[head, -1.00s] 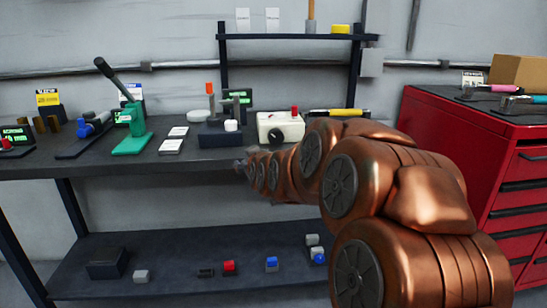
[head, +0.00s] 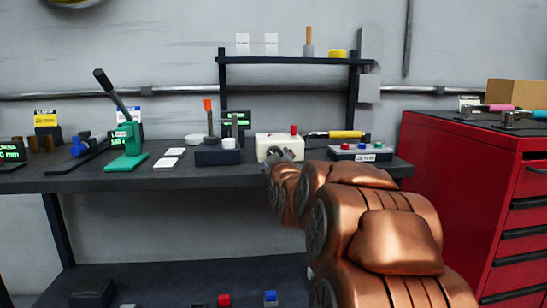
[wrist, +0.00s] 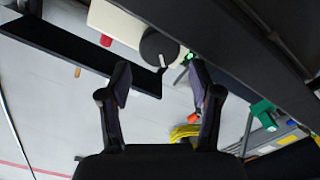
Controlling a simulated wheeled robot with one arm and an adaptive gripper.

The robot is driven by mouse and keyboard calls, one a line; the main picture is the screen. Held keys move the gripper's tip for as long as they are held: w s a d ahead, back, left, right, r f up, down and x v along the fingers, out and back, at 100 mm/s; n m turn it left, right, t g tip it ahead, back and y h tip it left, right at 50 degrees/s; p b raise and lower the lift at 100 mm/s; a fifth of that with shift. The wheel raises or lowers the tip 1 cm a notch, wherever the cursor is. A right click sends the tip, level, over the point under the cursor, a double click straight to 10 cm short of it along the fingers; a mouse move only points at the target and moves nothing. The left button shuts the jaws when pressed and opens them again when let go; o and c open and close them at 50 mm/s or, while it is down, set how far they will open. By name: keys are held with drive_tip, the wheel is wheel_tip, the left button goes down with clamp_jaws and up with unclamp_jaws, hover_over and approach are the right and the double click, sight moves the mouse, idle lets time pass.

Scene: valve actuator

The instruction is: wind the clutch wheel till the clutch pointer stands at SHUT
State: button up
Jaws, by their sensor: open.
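No part in view is readable as a clutch wheel, a clutch pointer or a SHUT mark. A white box (head: 268,147) with a red button stands on the bench. In the wrist view the white box (wrist: 110,18) carries a round black knob (wrist: 157,47) with a pale mark at its rim. My gripper (head: 281,156) is in front of the box in the head view and covers part of its front face. In the wrist view my gripper (wrist: 162,85) is open, with nothing between its fingers, and the knob shows beyond the fingertips.
A green lever press (head: 127,150) and a dark block with a red-topped lever (head: 209,110) stand to the left. A button panel (head: 361,153) is to the right, beside a red cabinet (head: 450,190). A shelf (head: 295,60) rises behind. Part of a round yellowish thing (head: 75,3) shows at the top left.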

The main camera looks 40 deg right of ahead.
drive_tip(key=shift+b+x, duration=0.7)
drive_tip(key=shift+x, duration=2.5)
drive_tip(key=c, duration=0.9)
drive_tip(key=shift+m, duration=0.3)
drive_tip(key=m+p, duration=0.2)
drive_tip(key=m, duration=0.2)
drive_tip(key=shift+m+p, duration=0.85)
drive_tip(key=shift+m, duration=1.25)
